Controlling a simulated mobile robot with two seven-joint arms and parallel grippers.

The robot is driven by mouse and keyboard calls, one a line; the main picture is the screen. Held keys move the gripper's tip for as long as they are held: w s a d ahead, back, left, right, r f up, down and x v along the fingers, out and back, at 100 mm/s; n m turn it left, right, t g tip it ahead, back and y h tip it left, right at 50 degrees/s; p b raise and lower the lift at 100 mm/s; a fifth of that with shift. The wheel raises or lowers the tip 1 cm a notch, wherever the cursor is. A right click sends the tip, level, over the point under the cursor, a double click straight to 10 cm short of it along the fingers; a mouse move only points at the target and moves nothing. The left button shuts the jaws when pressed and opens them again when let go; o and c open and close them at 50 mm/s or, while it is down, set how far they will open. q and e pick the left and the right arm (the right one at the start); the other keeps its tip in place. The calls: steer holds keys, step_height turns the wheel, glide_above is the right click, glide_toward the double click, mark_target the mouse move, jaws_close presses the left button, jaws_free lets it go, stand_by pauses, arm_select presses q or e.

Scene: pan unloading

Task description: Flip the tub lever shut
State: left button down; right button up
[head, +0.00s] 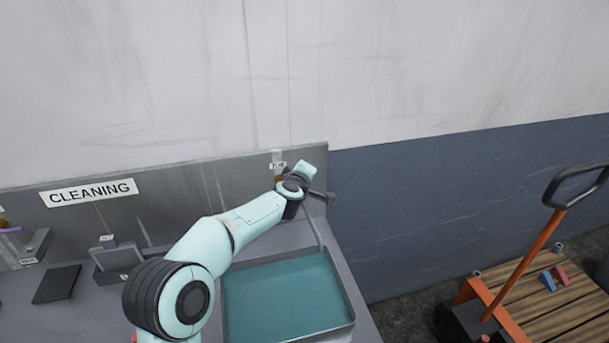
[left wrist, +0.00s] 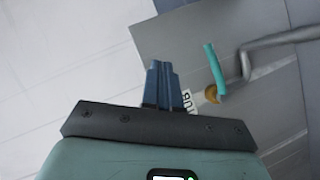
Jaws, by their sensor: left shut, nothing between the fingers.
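The tub (head: 350,312) is a grey-rimmed basin with teal water in it, low in the middle of the head view. Its lever (left wrist: 214,70) is a teal bar on a brass valve (left wrist: 211,94), beside a grey bent spout pipe (left wrist: 280,40) in the left wrist view. A TUB label (left wrist: 187,100) is on the panel beside the valve. My left gripper (left wrist: 160,68) is shut and empty, its blue fingers left of the lever with a visible gap. In the head view my left gripper (head: 322,196) is by the back panel and the wrist hides the lever. My right gripper is out of view.
A back panel (head: 190,200) with a CLEANING sign (head: 88,192) runs behind the counter. A dark flat pad (head: 57,284) and a grey holder (head: 110,262) are on the left. A wooden-decked cart (head: 550,318) with an orange handle stands at right.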

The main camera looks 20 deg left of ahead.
arm_select(q)
steer(key=s+d+r, duration=0.2)
steer(key=s+r, duration=0.1)
steer(key=s, duration=0.3)
steer(key=shift+d, duration=0.4)
steer(key=shift+r, duration=0.1)
